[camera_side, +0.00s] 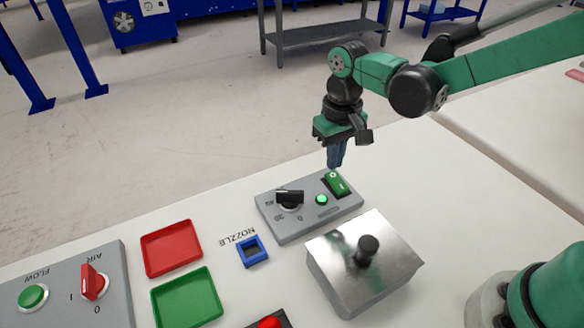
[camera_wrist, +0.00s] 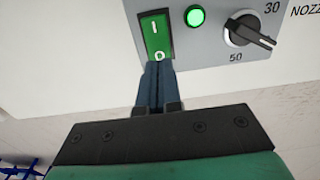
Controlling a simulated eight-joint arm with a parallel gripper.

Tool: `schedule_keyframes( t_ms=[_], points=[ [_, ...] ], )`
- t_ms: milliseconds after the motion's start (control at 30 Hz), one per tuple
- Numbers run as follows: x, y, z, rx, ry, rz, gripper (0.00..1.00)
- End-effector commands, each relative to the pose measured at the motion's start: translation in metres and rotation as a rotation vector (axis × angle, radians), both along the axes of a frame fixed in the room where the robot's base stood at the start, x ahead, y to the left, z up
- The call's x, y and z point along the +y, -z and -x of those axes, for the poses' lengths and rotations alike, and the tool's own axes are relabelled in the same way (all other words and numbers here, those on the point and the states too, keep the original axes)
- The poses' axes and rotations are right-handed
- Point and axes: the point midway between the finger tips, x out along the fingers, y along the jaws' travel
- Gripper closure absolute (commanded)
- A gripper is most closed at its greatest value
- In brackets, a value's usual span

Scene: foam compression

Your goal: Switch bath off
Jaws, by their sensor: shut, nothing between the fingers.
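The bath control is a grey box (camera_side: 268,220) on the white table, with a green rocker switch (camera_side: 338,184), a lit green lamp (camera_side: 321,199) and a black knob (camera_side: 289,198). In the wrist view the rocker switch (camera_wrist: 155,35) is marked I at the top and 0 at the bottom, and the lamp (camera_wrist: 195,17) glows green. My gripper (camera_side: 335,165) is shut and empty, pointing down at the switch end of the box. In the wrist view my fingertips (camera_wrist: 155,68) are right by the 0 end of the switch; I cannot tell whether they touch it.
A metal bath with a black-knobbed lid (camera_side: 345,265) stands in front of the box. A blue nozzle holder (camera_side: 253,251), red tray (camera_side: 171,248) and green tray (camera_side: 187,298) lie left. A grey flow and air panel (camera_side: 65,290) is at far left. The table right of the box is clear.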

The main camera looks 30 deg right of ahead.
Motion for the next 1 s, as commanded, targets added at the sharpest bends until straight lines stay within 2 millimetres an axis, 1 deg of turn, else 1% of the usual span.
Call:
schedule_keyframes(
  t_ms=[1000],
  points=[
    [0.000,0.015,0.000,0.000,0.000,0.000,1.00]
  ],
)
